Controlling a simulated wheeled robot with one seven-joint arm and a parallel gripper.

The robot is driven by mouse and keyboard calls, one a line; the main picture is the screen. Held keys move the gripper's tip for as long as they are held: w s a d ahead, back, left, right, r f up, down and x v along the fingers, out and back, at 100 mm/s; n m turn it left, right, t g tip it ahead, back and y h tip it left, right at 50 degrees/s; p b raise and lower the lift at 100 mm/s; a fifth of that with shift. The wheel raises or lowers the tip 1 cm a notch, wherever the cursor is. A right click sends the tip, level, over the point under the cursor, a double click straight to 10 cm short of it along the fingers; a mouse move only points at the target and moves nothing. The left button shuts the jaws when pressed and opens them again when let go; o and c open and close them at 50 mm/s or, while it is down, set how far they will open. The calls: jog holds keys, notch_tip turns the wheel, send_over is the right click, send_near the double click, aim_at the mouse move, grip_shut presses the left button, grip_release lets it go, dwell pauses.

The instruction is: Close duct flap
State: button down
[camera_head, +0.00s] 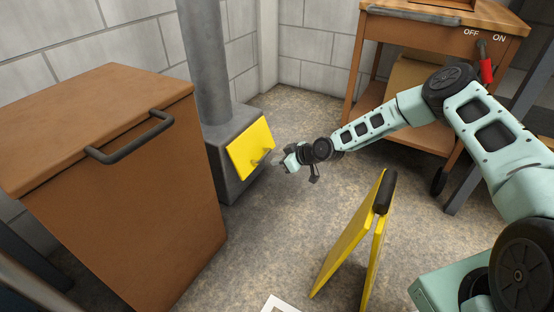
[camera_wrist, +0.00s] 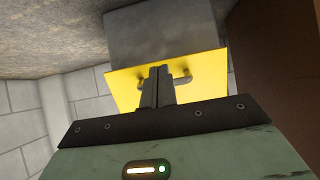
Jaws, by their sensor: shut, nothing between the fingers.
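The yellow duct flap (camera_head: 246,142) is on the front of a grey duct box (camera_head: 228,185) on the floor. It looks slanted; I cannot tell whether it sits flush. A small grey handle (camera_head: 261,157) sticks out from it. My gripper (camera_head: 281,161) is just right of the handle, pointing at the flap. In the wrist view, the shut, empty fingers (camera_wrist: 157,72) overlap the middle of the handle (camera_wrist: 183,78), with the yellow flap (camera_wrist: 118,88) behind them and the grey box (camera_wrist: 160,32) beyond. Whether the fingertips touch the handle or flap cannot be told.
A brown cabinet (camera_head: 130,190) with a dark bar handle stands close left of the duct. A yellow folding floor sign (camera_head: 345,250) stands in front, below my arm. A wooden workbench (camera_head: 420,30) with a red-handled OFF/ON switch (camera_head: 486,66) is behind right. Floor between is clear.

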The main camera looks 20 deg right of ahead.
jog(key=s+d+r+p, duration=0.1)
jog(key=s+d+p, duration=0.3)
jog(key=s+d, duration=0.2)
notch_tip(320, 180, up, 14)
jog(key=f+m+g+h+p, duration=0.1)
jog(key=m+g+h+p, duration=0.2)
jog(key=m, duration=1.5)
send_over(265, 156)
jog(key=s+d, duration=0.7)
jog(key=b+x, duration=0.3)
jog(key=x, duration=0.1)
jog(key=b+x, duration=0.2)
jog(key=x, duration=0.2)
jog(key=b+x, duration=0.3)
jog(key=x, duration=0.2)
jog(key=shift+w+a+r+b, duration=0.2)
jog(key=shift+w+a+b, duration=0.05)
jog(key=shift+w+b, duration=0.1)
jog(key=shift+w+a+f, duration=0.15)
jog(key=shift+p+x, duration=0.7)
jog(key=shift+x, duration=1.55)
jog(key=shift+w+a, duration=0.15)
jog(key=shift+r, duration=0.25)
